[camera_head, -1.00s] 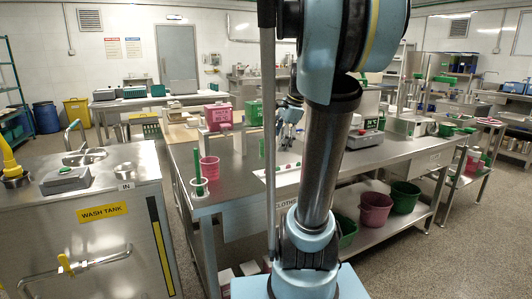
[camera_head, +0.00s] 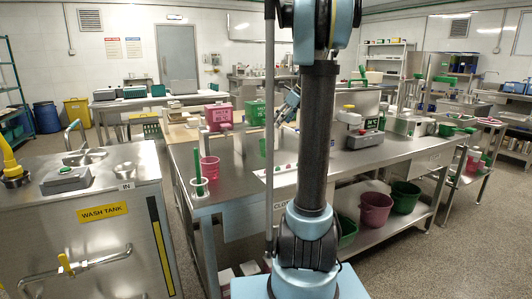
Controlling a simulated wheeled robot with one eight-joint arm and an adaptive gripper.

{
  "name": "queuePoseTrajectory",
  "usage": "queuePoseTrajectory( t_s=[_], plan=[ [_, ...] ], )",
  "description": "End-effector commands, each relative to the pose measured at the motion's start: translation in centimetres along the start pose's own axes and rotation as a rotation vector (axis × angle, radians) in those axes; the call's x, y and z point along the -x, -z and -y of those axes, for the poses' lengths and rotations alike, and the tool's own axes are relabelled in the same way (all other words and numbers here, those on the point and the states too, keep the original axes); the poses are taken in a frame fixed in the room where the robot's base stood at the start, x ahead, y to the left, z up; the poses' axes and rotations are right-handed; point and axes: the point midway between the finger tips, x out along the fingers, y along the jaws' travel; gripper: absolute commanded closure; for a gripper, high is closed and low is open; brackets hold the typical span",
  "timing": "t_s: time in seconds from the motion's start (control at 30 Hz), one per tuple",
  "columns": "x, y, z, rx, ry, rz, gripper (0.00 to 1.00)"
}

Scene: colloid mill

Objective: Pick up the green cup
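A small green cup (camera_head: 263,147) stands on the steel table, partly hidden behind a thin vertical pole. A pink cup (camera_head: 210,168) stands to its left. My gripper (camera_head: 282,117) is small and partly hidden beside the pole. It appears above the table, to the upper right of the green cup in the picture. Its fingers are too small to tell open from shut, and I see nothing clearly held. My arm covers part of the table to the right of it.
The steel table (camera_head: 235,185) also bears a pink box (camera_head: 218,114), a green box (camera_head: 256,113) and a scale (camera_head: 366,138). A green-handled tool (camera_head: 199,180) stands at its front left corner. A wash tank (camera_head: 90,235) stands at left. Buckets, one pink (camera_head: 376,208), sit on the lower shelf.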

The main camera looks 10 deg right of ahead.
Motion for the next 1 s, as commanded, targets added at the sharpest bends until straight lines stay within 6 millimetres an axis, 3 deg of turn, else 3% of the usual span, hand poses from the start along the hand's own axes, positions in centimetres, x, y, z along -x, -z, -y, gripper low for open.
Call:
queuePoseTrajectory(
  t_s=[0.3,0.67,1.0],
  plan=[
    [-5.5,0.0,0.0,0.004,-0.001,-0.001,0.19],
    [-8.2,0.1,0.0,0.003,-0.001,-0.001,0.19],
    [-12.3,0.1,0.0,0.003,0.000,0.000,0.19]
  ],
)
